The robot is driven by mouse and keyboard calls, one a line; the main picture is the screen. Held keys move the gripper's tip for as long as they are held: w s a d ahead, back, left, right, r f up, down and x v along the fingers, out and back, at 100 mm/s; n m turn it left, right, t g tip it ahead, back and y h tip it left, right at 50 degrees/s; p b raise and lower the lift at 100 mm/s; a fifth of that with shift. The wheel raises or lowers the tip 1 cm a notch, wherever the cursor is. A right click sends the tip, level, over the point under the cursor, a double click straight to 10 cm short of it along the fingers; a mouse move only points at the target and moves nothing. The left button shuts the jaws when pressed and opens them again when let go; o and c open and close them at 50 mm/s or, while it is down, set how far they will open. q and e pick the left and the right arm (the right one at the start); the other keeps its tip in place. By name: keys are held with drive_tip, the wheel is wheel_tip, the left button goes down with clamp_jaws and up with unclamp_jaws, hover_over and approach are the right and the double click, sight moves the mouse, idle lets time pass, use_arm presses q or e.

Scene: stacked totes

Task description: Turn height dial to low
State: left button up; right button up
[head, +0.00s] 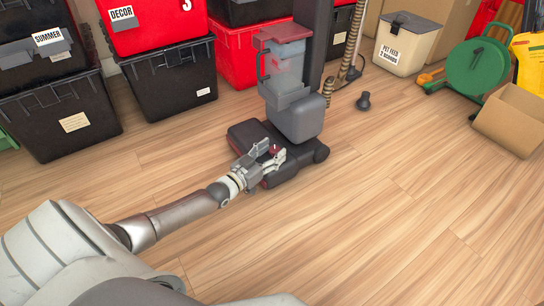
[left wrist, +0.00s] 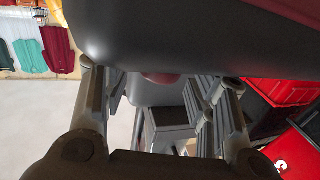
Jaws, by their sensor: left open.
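An upright vacuum with a dark grey and red floor head (head: 316,150) stands on the wood floor in the head view. A small red knob (head: 274,149), which looks like the height dial, shows on the head at the gripper's tips. My left gripper (head: 262,160) is open at the near side of the floor head. In the left wrist view the open fingers (left wrist: 155,95) stand on both sides of a reddish rounded part (left wrist: 161,78), perhaps the dial, partly hidden under a dark body. I cannot tell contact or the dial's setting. My right gripper is not in view.
Black totes (head: 171,85) and red totes (head: 234,52) are stacked behind the vacuum. A pet feed bin (head: 402,48), a green reel (head: 477,68) and an open cardboard box (head: 513,120) stand at the right. The floor at right and front is clear.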

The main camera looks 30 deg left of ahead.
use_arm(q)
drive_tip(key=shift+w, duration=0.2)
drive_tip(key=c, duration=1)
drive_tip(key=shift+o, duration=0.2)
drive_tip(key=shift+r+p, duration=0.25)
drive_tip(key=shift+p, duration=0.3)
drive_tip(key=n+y+p, duration=0.1)
drive_tip(key=p, duration=0.1)
drive_tip(key=n+y+p, duration=0.1)
drive_tip(key=y+p, duration=0.1)
drive_tip(key=shift+w+d+r, duration=0.1)
drive_tip(key=shift+d+r, duration=0.05)
drive_tip(key=shift+f+n+y+p, duration=0.25)
drive_tip(key=shift+n+y+p, duration=0.25)
drive_tip(key=shift+y+p, duration=0.3)
drive_tip(key=o, duration=1)
drive_tip(key=shift+f, duration=0.1)
drive_tip(key=shift+c, duration=0.2)
